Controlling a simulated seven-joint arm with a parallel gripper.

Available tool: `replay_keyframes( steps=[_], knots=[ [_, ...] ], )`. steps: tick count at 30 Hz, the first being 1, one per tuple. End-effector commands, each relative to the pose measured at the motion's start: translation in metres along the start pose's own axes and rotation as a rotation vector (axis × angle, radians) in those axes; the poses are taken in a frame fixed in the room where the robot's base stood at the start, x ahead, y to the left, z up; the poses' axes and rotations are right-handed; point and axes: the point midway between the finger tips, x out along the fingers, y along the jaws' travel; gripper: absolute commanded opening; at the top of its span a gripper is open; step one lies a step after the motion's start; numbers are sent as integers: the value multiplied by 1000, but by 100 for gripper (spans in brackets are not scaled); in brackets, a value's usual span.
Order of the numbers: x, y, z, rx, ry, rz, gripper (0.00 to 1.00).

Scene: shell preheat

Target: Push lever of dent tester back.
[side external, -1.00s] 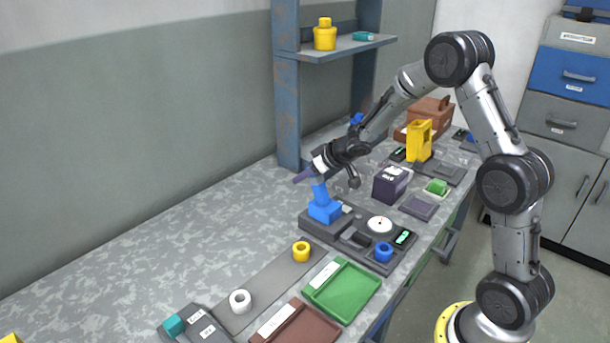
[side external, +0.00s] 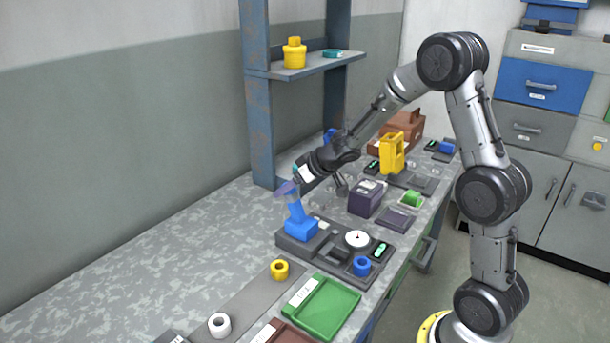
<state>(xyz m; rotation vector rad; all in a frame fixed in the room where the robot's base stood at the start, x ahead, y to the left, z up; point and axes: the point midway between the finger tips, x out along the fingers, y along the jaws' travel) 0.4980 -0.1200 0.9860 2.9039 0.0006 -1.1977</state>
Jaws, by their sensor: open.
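The dent tester is a dark grey base (side external: 322,261) on the bench, with a white round dial (side external: 357,239), a small green display and a blue ring (side external: 362,266) on it. A blue lever part (side external: 299,223) stands upright at its left end, with its top end under my gripper. My gripper (side external: 286,190) is at the top of the blue lever, with its purplish fingers over or beside it. Whether they touch the lever cannot be told. The jaws are open, though the gap between them is hard to see from here.
A yellow ring (side external: 279,269), a white ring (side external: 219,324) and a green tray (side external: 328,307) lie in front. A dark purple box (side external: 367,197) and a yellow device (side external: 392,153) stand behind to the right. A blue shelf post (side external: 262,130) rises behind my gripper. The bench at left is clear.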

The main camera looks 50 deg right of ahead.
Motion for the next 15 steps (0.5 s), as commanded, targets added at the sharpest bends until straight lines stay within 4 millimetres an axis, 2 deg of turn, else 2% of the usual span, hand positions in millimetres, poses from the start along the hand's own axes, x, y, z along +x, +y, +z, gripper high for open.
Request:
replay_keyframes(
  steps=[1, 6, 15],
  knots=[
    [-12, 1, 0, -1, 3, 3, 65],
    [-39, 0, 0, -1, 3, 2, 65],
    [-76, 0, 0, 0, 2, 1, 65]
  ],
)
